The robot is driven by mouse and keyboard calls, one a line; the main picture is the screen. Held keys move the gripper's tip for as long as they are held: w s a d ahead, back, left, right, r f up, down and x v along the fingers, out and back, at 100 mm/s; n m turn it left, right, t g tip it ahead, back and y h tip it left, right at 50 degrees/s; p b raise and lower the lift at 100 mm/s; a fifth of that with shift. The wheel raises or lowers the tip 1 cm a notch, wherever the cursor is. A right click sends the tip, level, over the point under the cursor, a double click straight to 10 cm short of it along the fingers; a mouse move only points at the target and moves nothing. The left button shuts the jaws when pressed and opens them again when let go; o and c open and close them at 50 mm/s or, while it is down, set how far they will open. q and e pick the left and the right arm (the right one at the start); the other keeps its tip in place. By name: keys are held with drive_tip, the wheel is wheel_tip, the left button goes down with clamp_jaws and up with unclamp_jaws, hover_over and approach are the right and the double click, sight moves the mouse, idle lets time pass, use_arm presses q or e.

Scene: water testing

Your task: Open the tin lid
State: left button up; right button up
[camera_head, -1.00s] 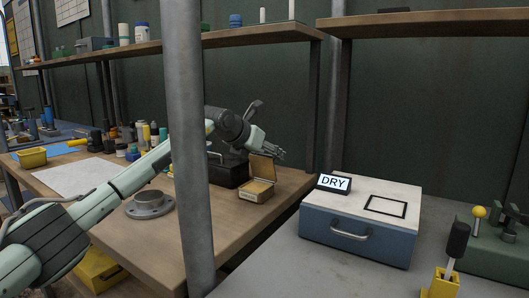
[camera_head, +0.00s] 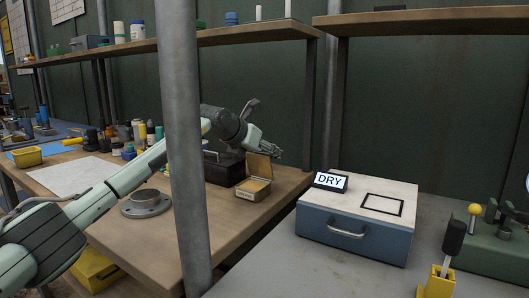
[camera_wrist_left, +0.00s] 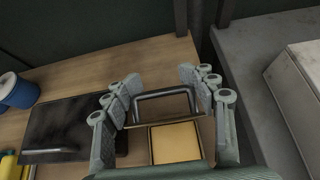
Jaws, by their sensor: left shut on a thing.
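The tin (camera_head: 253,190) is a small yellowish box on the wooden bench, near its right end. Its lid (camera_head: 260,166) stands raised at the tin's back edge, so the tin is open. The wrist view shows the tin's yellow inside (camera_wrist_left: 175,143) and the lid as a dark-rimmed frame (camera_wrist_left: 163,91) beyond it. My left gripper (camera_head: 276,152) is at the top of the lid. In the left wrist view its fingers (camera_wrist_left: 160,84) stand on either side of the lid, shut on it. My right gripper is not in view.
A dark case (camera_head: 224,170) stands just left of the tin. A grey flange (camera_head: 146,205) lies nearer on the bench. A grey post (camera_head: 183,120) stands in front.

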use_arm(q)
drive_tip(key=shift+s+d+f, duration=0.1)
drive_tip(key=shift+f, duration=0.45)
drive_tip(key=o, duration=1.8)
drive_tip(key=shift+r, duration=0.35)
drive_tip(key=shift+a+r, duration=0.15)
drive_tip(key=shift+a, duration=0.05)
drive_tip(key=v, duration=1.1)
drive_tip(key=shift+s, duration=0.3)
drive_tip(key=shift+c, duration=0.3)
